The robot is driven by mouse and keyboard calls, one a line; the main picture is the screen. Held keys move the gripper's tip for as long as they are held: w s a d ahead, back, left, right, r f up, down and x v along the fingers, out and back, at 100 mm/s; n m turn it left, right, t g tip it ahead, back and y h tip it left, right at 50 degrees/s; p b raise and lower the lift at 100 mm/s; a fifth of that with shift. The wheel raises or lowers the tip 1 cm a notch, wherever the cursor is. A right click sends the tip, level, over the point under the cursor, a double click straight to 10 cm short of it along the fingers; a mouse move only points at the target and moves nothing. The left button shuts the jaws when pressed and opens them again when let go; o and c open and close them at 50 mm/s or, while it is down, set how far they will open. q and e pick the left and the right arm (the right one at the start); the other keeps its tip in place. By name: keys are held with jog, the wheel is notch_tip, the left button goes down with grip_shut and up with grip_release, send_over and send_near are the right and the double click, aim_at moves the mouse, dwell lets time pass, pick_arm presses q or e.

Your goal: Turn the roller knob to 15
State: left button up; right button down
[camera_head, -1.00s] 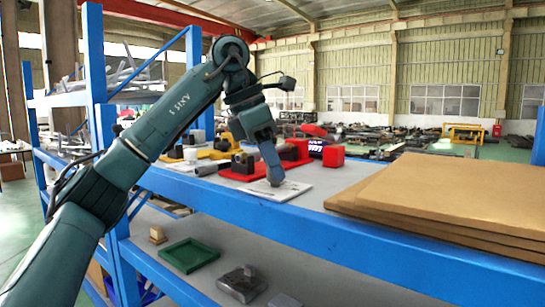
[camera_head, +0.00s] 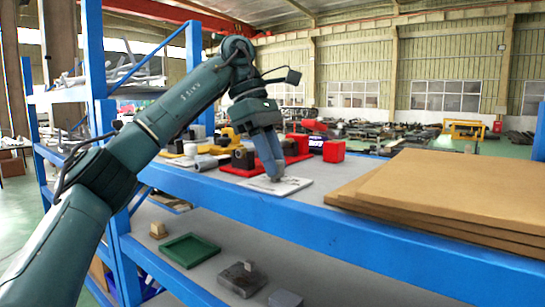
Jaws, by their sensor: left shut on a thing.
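My left gripper (camera_head: 275,178) reaches down over a white plate (camera_head: 290,187) near the front edge of the blue shelf's upper board. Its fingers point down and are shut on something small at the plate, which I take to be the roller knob. The fingers hide the knob, and no setting on it can be read. The plate lies flat, with faint dark markings. My right gripper is not in view.
Stacked brown boards (camera_head: 460,195) lie right of the plate. A green tray (camera_head: 190,250) and grey blocks (camera_head: 242,279) sit on the lower shelf.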

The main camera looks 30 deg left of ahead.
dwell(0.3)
pick_arm(q)
jog(key=o, duration=1)
jog(key=shift+c, duration=0.2)
jog(key=shift+d+r, duration=0.1)
jog(key=shift+r, duration=0.1)
